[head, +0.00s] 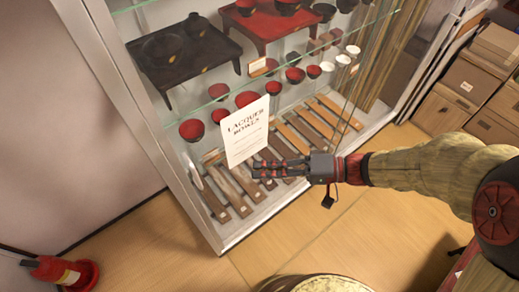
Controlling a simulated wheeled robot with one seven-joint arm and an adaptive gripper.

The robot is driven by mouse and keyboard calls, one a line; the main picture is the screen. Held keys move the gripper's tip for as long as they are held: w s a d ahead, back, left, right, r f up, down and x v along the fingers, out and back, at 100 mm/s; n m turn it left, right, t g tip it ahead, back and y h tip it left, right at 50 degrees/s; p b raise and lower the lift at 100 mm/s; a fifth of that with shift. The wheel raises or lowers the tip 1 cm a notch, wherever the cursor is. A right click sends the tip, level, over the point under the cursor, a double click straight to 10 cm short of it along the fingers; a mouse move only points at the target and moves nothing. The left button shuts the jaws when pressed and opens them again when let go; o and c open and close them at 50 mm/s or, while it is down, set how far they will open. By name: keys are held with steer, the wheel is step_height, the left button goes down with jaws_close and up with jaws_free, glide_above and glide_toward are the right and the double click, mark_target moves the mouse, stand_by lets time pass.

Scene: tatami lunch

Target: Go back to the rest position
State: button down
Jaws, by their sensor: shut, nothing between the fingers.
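My gripper (262,170) is at the end of my arm, which reaches in from the right side of the head view. Its fingers are together and point left, with nothing between them. It appears in front of the lower part of a glass display cabinet (213,238), near a white sign (245,132) reading "Lacquer Bowls". I cannot tell whether the fingers touch the glass or stand apart from it.
The cabinet holds red and dark bowls (192,130), low tables (185,52) and wooden slats (300,134). A red object (62,272) stands at lower left. A round-topped thing (330,284) is at bottom centre. Wooden floor (380,225) lies clear between.

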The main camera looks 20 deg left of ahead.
steer(key=shift+d, duration=0.1)
steer(key=s+d+f+m+h, duration=0.4)
steer(key=s+d+f+h, duration=0.35)
steer(key=d, duration=0.35)
steer(key=w+d+r+t+h, duration=0.1)
steer(key=d+r+t+h, duration=0.3)
steer(key=d+r, duration=0.4)
steer(key=w+d+r+t+h, duration=0.2)
steer(key=d+r+t+h, duration=0.2)
steer(key=d+r, duration=0.3)
steer(key=shift+w+d+r, duration=0.25)
steer(key=shift+d+r, duration=0.1)
steer(key=shift+d, duration=0.85)
